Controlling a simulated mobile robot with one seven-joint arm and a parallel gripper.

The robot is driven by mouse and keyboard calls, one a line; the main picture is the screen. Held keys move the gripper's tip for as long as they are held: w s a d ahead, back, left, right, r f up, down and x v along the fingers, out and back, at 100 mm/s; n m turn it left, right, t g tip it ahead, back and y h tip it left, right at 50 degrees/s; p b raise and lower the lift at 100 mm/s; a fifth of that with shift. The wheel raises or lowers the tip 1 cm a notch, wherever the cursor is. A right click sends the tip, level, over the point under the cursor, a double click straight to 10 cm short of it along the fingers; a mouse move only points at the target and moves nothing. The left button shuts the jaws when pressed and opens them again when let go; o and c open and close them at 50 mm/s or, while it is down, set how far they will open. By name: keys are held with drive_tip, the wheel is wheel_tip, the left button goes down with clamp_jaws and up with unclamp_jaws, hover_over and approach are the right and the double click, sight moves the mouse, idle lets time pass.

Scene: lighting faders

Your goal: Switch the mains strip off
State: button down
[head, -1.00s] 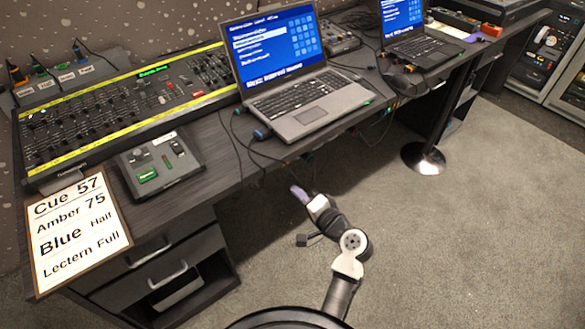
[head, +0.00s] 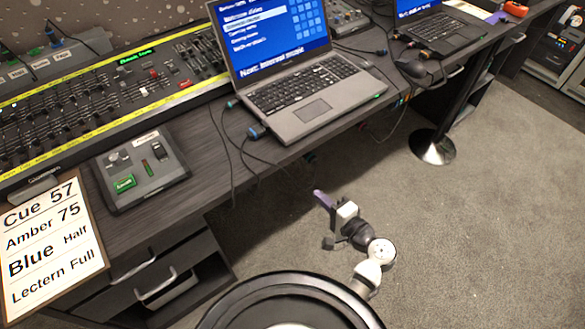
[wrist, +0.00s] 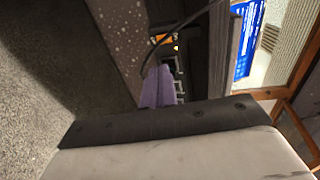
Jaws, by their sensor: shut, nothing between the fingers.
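My gripper (head: 322,199) has purple fingers and points toward the desk's front edge, low over the carpet and apart from the desk. The purple fingers (wrist: 157,88) also show in the wrist view, shut and empty. Beyond them is a dark recess with a small orange patch, light-edged dark parts (wrist: 179,88) and a black cable. I cannot tell whether these belong to the mains strip. No mains strip is clearly made out in the head view. A few tiny coloured spots show under the desk edge, too small to identify.
The desk (head: 215,195) carries a mixing console (head: 110,95), a small grey control box (head: 140,172) with a green button, a laptop (head: 305,95) and a cue card (head: 50,245). Cables hang over the front edge. A round-based pole (head: 433,149) stands right. Carpet (head: 480,240) is clear.

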drive_tip(key=p+x, duration=0.2)
drive_tip(key=x, duration=1.2)
drive_tip(key=shift+p, duration=0.35)
drive_tip(key=shift+w+f, duration=0.1)
